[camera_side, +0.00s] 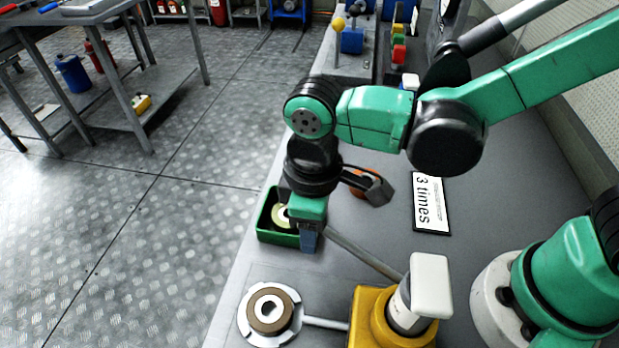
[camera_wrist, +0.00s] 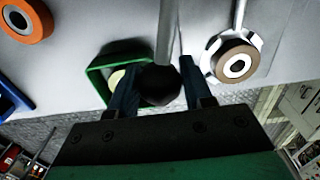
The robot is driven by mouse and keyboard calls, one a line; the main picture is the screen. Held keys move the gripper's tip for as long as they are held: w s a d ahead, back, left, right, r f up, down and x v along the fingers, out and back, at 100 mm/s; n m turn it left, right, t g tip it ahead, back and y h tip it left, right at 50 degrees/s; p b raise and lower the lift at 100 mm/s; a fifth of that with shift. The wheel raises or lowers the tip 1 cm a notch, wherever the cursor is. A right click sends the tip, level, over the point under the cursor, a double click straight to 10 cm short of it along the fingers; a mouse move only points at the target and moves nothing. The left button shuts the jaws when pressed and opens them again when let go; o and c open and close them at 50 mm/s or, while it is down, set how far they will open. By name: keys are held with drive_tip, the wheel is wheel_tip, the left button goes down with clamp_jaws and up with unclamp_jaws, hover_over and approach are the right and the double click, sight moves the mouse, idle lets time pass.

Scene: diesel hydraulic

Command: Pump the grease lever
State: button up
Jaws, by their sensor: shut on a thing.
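The grease lever (camera_side: 365,253) is a grey rod that runs from the yellow grease pump (camera_side: 368,322) up and left to my gripper (camera_side: 308,238). In the wrist view the rod (camera_wrist: 168,30) comes in from the top and ends in a round black knob (camera_wrist: 158,86). The knob sits between the two dark fingers of my gripper (camera_wrist: 158,92), which is shut on it. In the side view my gripper and wrist hide the lever's end. The pump has a white cylinder with a pale block (camera_side: 430,285) on top.
A green tray (camera_side: 277,237) with a yellowish ring lies just beside my gripper. A white notched flange with a brown ring (camera_side: 270,309) is at the front, joined to the pump by a rod. A "3 times" sign (camera_side: 431,203) and an orange ring (camera_wrist: 25,18) lie on the bench.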

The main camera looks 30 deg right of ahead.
drive_tip(key=shift+s+r, duration=0.1)
drive_tip(key=shift+r, duration=0.25)
drive_tip(key=shift+s+d+r, duration=0.15)
drive_tip(key=shift+d+r, duration=0.05)
drive_tip(key=shift+r, duration=0.3)
drive_tip(key=shift+s+d+r, duration=0.15)
drive_tip(key=shift+r, duration=0.4)
drive_tip(key=shift+s+d+r, duration=0.25)
drive_tip(key=shift+r, duration=0.2)
drive_tip(key=shift+s+d+r, duration=0.25)
drive_tip(key=shift+r, duration=0.2)
